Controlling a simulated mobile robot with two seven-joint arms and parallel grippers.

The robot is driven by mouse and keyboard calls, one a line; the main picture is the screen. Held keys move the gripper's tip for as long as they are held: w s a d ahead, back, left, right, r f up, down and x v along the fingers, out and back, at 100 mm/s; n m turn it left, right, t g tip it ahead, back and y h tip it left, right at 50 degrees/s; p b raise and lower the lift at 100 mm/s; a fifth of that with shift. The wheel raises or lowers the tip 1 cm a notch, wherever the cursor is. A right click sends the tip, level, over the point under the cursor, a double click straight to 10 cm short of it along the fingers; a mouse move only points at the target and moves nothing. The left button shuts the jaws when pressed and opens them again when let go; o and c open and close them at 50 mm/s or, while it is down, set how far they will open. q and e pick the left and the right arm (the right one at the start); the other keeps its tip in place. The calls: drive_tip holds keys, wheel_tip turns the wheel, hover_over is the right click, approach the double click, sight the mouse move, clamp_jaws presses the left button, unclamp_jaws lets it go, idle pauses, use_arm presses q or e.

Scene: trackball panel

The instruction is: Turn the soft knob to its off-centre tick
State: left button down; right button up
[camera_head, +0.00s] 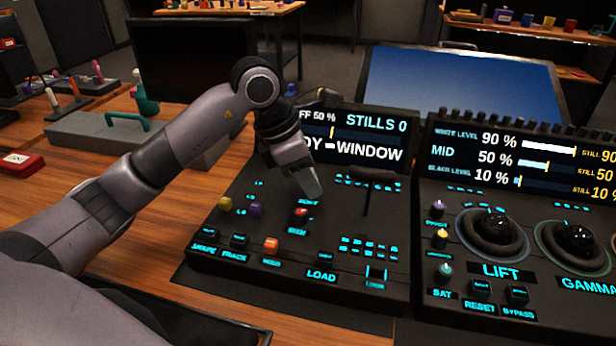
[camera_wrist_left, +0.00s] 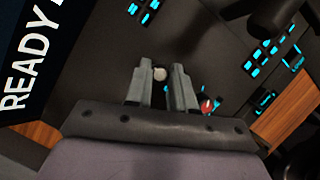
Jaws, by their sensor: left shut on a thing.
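The left gripper (camera_head: 313,190) reaches down to the left panel, just above the lit SOFT label. In the left wrist view, its two grey fingers (camera_wrist_left: 156,88) stand either side of a small pale round knob (camera_wrist_left: 160,73), which I take to be the soft knob. The gripper is shut on it. In the head view the fingers hide this knob, and I cannot make out its pointer or any tick. The right gripper is in neither view.
A red knob (camera_head: 301,213) sits close in front of the fingers. Yellow (camera_head: 225,203) and purple (camera_head: 256,209) knobs are to the left, an orange one (camera_head: 271,244) nearer. A lever (camera_head: 368,190) stands to the right. A screen (camera_head: 362,137) rises behind.

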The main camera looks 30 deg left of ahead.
use_arm(q)
drive_tip(key=shift+n, duration=0.3)
drive_tip(key=n+t, duration=0.1)
drive_tip(key=n, duration=0.1)
drive_tip(key=shift+r+n+y, duration=0.1)
drive_tip(key=shift+n+y, duration=0.2)
drive_tip(key=shift+y, duration=0.1)
drive_tip(key=n, duration=0.1)
drive_tip(key=n+y, duration=0.1)
drive_tip(key=n, duration=0.1)
drive_tip(key=shift+s+d+n+t, duration=0.1)
drive_tip(key=shift+d+n+t, duration=0.1)
drive_tip(key=shift+n+t, duration=0.1)
drive_tip(key=n+y, duration=0.1)
drive_tip(key=n, duration=0.2)
drive_tip(key=n+y, duration=0.1)
drive_tip(key=n, duration=0.1)
drive_tip(key=shift+d+n+y, duration=0.1)
drive_tip(key=shift+n+y, duration=0.2)
drive_tip(key=shift+n, duration=0.1)
drive_tip(key=c, duration=1)
unclamp_jaws()
drive_tip(key=shift+o, duration=0.2)
